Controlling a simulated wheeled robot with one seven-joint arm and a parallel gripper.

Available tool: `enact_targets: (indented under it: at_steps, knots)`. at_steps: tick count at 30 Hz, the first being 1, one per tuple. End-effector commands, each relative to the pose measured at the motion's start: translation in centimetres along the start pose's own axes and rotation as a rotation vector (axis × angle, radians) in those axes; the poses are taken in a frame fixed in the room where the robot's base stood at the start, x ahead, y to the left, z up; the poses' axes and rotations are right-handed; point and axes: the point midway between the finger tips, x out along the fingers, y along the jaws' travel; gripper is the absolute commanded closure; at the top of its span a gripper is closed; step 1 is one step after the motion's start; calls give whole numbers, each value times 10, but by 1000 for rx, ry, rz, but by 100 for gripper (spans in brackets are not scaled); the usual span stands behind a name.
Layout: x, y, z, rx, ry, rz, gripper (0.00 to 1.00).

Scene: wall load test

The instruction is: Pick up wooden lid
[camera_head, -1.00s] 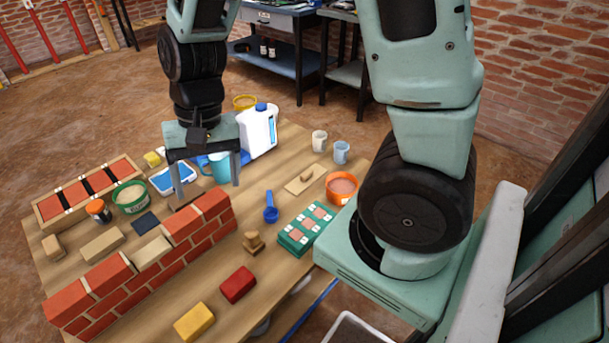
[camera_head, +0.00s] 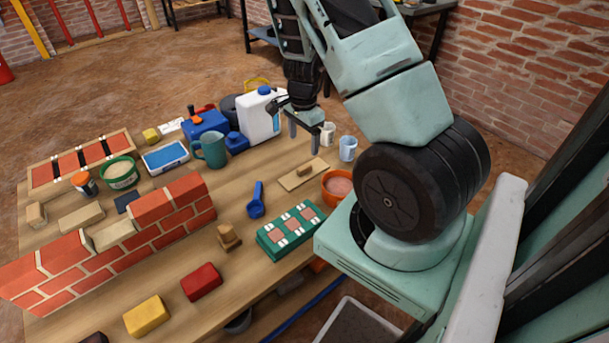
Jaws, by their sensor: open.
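The wooden lid (camera_head: 294,181), a flat pale board with a small raised wooden handle, lies on the table (camera_head: 285,213) right of the middle. My gripper (camera_head: 304,144) is open and empty. Its two fingers point down and stand apart, and in the picture they appear just above and behind the lid. The exact height of the fingertips over the table is hard to tell.
An orange bowl (camera_head: 338,187) stands close at the lid's right. White (camera_head: 328,133) and blue (camera_head: 348,148) cups are behind it. A white jug (camera_head: 258,118) is left of my gripper. A blue scoop (camera_head: 256,203) and a green box (camera_head: 290,229) lie in front.

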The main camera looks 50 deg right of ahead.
Motion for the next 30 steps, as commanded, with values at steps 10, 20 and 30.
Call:
enact_targets:
  at_steps: [10,20,30]
  knots:
    - [55,0,0,-1,-1,1,22]
    - [92,4,-2,0,-2,3,22]
    - [108,2,-1,-2,-1,-1,22]
